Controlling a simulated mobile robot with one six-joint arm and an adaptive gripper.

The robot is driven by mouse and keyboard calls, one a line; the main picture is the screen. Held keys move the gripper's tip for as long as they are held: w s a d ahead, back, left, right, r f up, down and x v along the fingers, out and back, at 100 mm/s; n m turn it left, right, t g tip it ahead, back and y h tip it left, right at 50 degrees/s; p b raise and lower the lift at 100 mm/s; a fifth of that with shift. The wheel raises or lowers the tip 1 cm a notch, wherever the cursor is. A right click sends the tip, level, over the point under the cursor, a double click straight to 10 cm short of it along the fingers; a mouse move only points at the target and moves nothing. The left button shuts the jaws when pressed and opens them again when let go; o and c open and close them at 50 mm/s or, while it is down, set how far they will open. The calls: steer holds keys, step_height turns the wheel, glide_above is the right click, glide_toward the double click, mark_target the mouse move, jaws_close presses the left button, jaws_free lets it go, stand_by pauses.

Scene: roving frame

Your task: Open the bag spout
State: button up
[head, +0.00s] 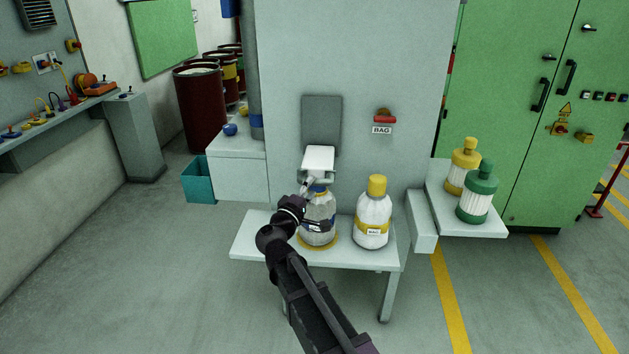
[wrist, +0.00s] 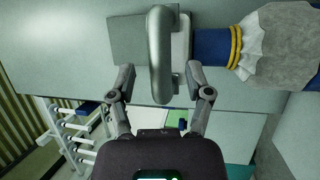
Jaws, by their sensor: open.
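The bag spout is a white block (head: 319,158) on a grey backing plate (head: 322,112) on the tall grey cabinet. Its grey bar handle (wrist: 159,45) shows large in the wrist view. A blue neck (wrist: 212,46) with a yellow ring runs from the spout to a pale bag (wrist: 280,45). In the head view, this bag (head: 319,212) hangs or stands under the spout, partly behind my arm. My gripper (wrist: 161,70) is open, with one finger on each side of the handle in the picture. I cannot tell whether they touch it. In the head view, my gripper (head: 306,187) is just below the spout.
A yellow-capped container (head: 372,220) stands on the small bench (head: 258,243). A BAG label (head: 382,129) sits under a red control (head: 383,115). Yellow and green containers (head: 477,195) stand on a side shelf (head: 489,227). A teal bin (head: 198,181) is at left. Floor in front is clear.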

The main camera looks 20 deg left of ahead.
mark_target(318, 166)
steer(key=shift+x, duration=1.3)
jaws_close()
